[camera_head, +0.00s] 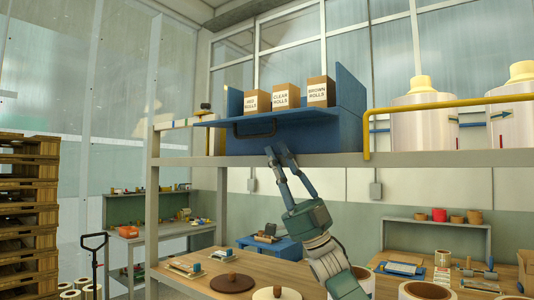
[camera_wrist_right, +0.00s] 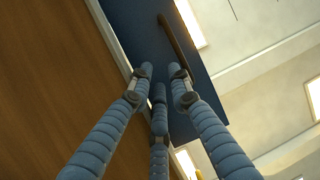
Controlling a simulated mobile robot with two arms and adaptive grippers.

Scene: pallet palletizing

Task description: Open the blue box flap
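The blue box (camera_head: 349,105) stands on the upper shelf, its right side wall tall. Its blue flap (camera_head: 305,116) is folded out toward me, roughly level, and I see its underside. A dark handle (camera_head: 255,128) is on that underside; it shows in the right wrist view (camera_wrist_right: 174,42) as a brown bar on the blue panel (camera_wrist_right: 135,30). My right gripper (camera_head: 279,151) is just below the flap, right of and below the handle. Its fingers (camera_wrist_right: 162,73) are spread apart with nothing between them, near the panel; I cannot tell whether they touch it. My left gripper is not in view.
Small boxes labelled red rolls (camera_head: 257,102), clear rolls (camera_head: 286,96) and brown rolls (camera_head: 320,92) show above the flap. The shelf edge (camera_head: 300,159) runs behind my fingers. A yellow rail (camera_head: 440,107) and large white rolls (camera_head: 417,120) stand right. A workbench (camera_head: 250,276) lies below.

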